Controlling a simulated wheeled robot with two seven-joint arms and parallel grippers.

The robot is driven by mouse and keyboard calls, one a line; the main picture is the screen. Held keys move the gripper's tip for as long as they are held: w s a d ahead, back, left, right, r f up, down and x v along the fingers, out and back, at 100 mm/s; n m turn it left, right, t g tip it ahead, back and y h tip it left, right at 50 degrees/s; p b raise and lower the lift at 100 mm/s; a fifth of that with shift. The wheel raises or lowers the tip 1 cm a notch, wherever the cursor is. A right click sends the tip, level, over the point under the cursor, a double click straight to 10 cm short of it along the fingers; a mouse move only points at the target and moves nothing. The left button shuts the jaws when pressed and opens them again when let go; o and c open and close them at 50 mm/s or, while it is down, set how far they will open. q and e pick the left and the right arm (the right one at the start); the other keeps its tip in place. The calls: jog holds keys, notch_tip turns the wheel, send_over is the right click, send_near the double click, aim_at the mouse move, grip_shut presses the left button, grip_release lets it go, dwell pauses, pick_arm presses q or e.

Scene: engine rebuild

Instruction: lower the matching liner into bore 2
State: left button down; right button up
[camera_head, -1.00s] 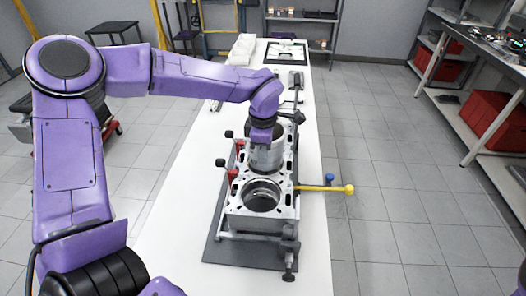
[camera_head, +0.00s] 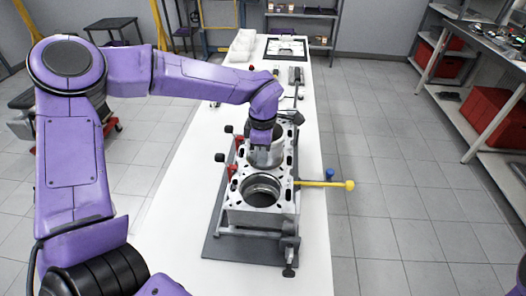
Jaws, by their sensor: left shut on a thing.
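My left gripper (camera_head: 262,145) reaches in from the left and points down over the engine block (camera_head: 258,220). It is shut on a grey metal cylinder liner (camera_head: 266,158), which stands upright over the bore behind the front one. The liner's lower end seems to be in that bore, but its depth is hard to tell. The front bore (camera_head: 262,190) is open and shows a round dark inside. The gripper hides part of the liner and the block behind it. My right gripper is not in view.
The block lies on a dark mat (camera_head: 222,248) on a long white table (camera_head: 180,225). A yellow rod (camera_head: 325,184) with a ball end sticks out right past the table edge. Red clamps (camera_head: 233,172) with black knobs stand left of the block. Shelves with red bins (camera_head: 490,113) are far right.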

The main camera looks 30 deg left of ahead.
aim_at(263, 167)
pick_arm(q)
jog(key=shift+f+b, duration=0.4)
jog(key=shift+f, duration=0.3)
jog(key=shift+f, duration=0.35)
jog(key=shift+f+b, duration=0.3)
jog(key=shift+b, duration=0.05)
jog(key=shift+f, duration=0.2)
jog(key=shift+f, duration=0.15)
jog(key=c, duration=1.1)
grip_release()
notch_tip(263, 167, up, 11)
jog(key=shift+f+b, duration=0.2)
jog(key=shift+b, duration=0.6)
